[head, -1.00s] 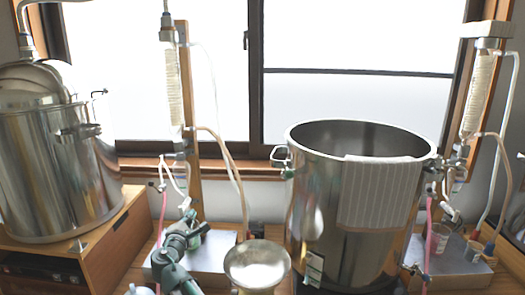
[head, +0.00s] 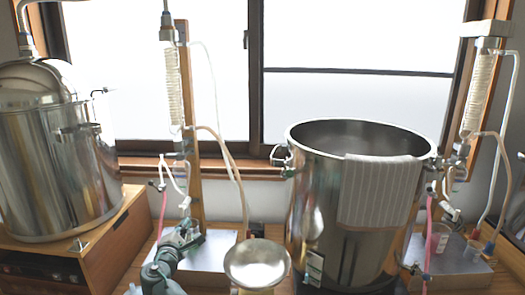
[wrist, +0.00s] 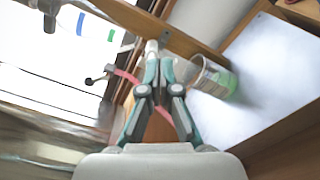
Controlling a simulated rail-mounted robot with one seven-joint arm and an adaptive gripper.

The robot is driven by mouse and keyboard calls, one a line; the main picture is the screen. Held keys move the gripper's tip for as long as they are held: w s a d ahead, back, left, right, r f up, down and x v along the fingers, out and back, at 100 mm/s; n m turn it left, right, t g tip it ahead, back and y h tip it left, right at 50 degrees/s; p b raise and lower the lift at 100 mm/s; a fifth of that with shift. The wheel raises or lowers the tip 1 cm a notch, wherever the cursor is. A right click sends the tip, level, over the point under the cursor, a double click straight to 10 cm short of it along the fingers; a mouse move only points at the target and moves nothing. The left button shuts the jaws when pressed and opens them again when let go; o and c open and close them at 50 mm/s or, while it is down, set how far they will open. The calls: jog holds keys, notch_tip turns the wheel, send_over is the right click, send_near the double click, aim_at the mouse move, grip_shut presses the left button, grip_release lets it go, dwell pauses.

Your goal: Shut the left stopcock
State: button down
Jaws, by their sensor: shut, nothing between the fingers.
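The left glass column (head: 173,92) stands upright on a wooden post. Below it hang pale tubing and a white fitting (head: 185,203), which looks like the left stopcock, above a metal box. My gripper (head: 188,232) is low in front of this fitting, and its fingers are hard to make out in the head view. In the wrist view, my gripper (wrist: 152,60) has its two teal fingers together with nothing between them. A white tip (wrist: 151,45) shows right at the fingertips; I cannot tell whether they touch it. The stopcock's handle position is not clear.
A clear cup (wrist: 212,78) stands close right of the fingers in the wrist view. A black-knobbed valve (wrist: 89,80) and pink hose (wrist: 127,76) are to their left. A metal bowl (head: 256,264) and large open pot (head: 330,215) stand to the right in the head view.

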aim_at(183, 209)
jog(key=w+r+m+p, duration=0.1)
jog(key=w+m+p, duration=0.5)
jog(key=p, duration=0.1)
jog(key=shift+d+r+p, duration=0.15)
jog(key=shift+r+p, duration=0.05)
jog(key=shift+p, duration=0.1)
dwell(0.8)
jog(key=shift+a+f+b, duration=0.25)
jog(key=shift+a+b, duration=0.3)
jog(key=shift+b, duration=0.1)
dwell(1.1)
jog(key=shift+d+f+b, duration=0.15)
jog(key=shift+f+b, duration=0.5)
jog(key=shift+b, duration=1.55)
